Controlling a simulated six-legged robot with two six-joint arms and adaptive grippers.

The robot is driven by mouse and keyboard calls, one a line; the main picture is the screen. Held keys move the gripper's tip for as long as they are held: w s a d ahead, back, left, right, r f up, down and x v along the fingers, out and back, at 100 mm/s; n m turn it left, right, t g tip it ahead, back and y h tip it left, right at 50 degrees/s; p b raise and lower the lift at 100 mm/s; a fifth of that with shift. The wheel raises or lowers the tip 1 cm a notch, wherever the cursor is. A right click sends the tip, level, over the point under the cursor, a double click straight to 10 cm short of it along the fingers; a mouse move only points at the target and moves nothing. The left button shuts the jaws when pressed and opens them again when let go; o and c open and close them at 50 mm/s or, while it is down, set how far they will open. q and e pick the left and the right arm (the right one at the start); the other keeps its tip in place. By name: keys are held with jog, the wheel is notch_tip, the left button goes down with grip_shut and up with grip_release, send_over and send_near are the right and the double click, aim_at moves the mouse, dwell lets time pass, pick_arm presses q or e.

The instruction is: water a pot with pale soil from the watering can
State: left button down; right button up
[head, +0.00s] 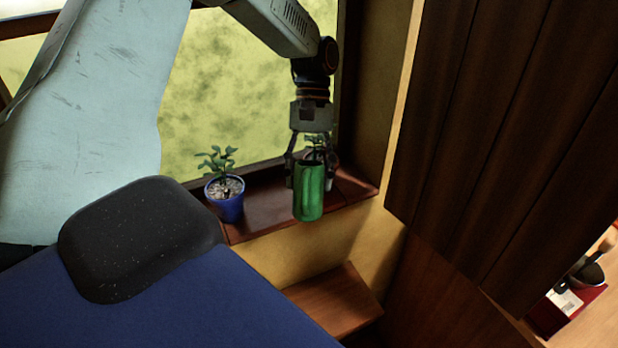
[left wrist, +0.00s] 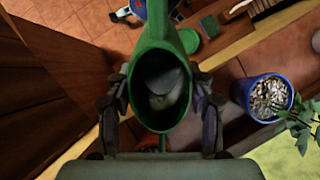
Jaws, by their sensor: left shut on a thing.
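My left gripper (head: 309,172) hangs down at the window sill and is shut on the green watering can (head: 308,200), which it holds roughly upright near the sill's front edge. In the left wrist view the fingers of my left gripper (left wrist: 162,108) flank the can (left wrist: 157,50), and I look into its dark open top. A blue pot (head: 228,208) with pale, pebbly soil and a leafy plant stands on the sill left of the can; it also shows right of the can in the left wrist view (left wrist: 243,92). A second plant (head: 317,143) is partly hidden behind the gripper. My right gripper is not in view.
The dark red sill (head: 262,218) runs below the window. A dark wooden panel (head: 500,120) stands on the right. A blue surface with a black cushion (head: 140,235) fills the lower left. A low wooden ledge (head: 335,300) lies below the sill.

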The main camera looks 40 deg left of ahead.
pick_arm(q)
jog(key=shift+w+a+r+g+h, duration=0.1)
jog(key=shift+r+g+h, duration=0.15)
jog(key=shift+r, duration=0.2)
jog(key=shift+w+a+r+g+h, duration=0.1)
jog(key=shift+r+g+h, duration=0.05)
jog(key=shift+r+g, duration=0.25)
jog(key=shift+r, duration=0.2)
dwell(0.6)
jog(key=shift+s+d+f+t+y, duration=0.1)
jog(key=shift+s+f+t+y, duration=0.1)
jog(key=shift+f+t, duration=0.25)
jog(key=shift+s+d+f+t+y, duration=0.1)
jog(key=shift+f+t+y, duration=0.1)
jog(key=shift+f, duration=0.3)
jog(key=shift+s+d+f+t+y, duration=0.15)
jog(key=shift+f+t+y, duration=0.65)
jog(key=shift+f, duration=0.7)
jog(key=shift+f+t+y, duration=0.4)
jog(key=shift+f+t, duration=0.4)
jog(key=shift+f, duration=0.45)
jog(key=shift+d+r, duration=0.1)
jog(key=shift+d, duration=0.1)
